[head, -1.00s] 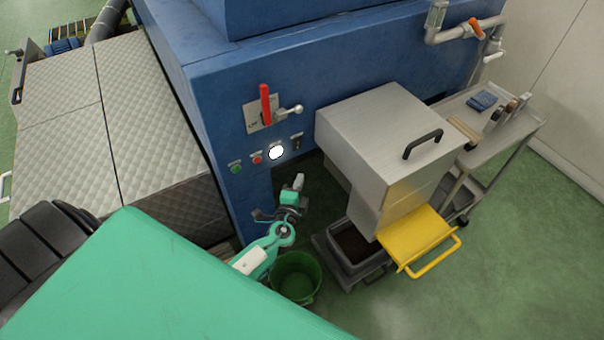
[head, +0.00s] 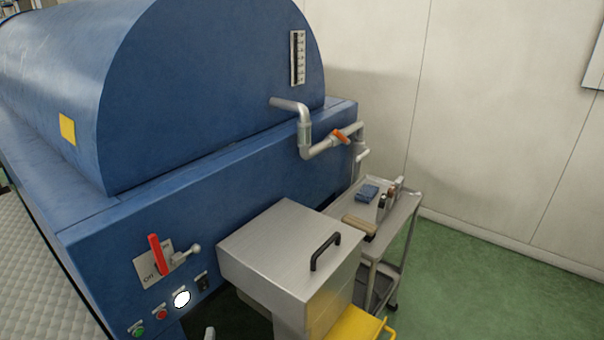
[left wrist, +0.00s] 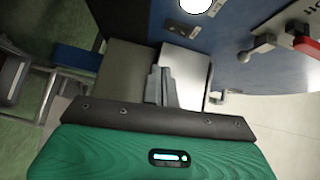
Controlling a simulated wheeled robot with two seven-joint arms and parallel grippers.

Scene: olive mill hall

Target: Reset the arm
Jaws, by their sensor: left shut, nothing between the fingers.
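In the head view only a small grey tip of my left gripper (head: 209,334) shows at the bottom edge, in front of the blue machine's base. In the left wrist view the left gripper (left wrist: 159,72) has its fingers together with nothing between them. The blue machine (head: 230,165) carries a panel with a red lever (head: 155,255), a glowing white button (head: 182,299), a red button (head: 160,314) and a green button (head: 137,331). The gripper is below and right of the buttons in the head view. My right gripper is not in view.
A steel box with a black handle (head: 325,250) juts from the machine, with a yellow tray (head: 355,325) below. A grey trolley (head: 400,225) with a blue cloth (head: 367,192) stands behind. A pipe with an orange valve handle (head: 340,136) is above. Green floor at right is clear.

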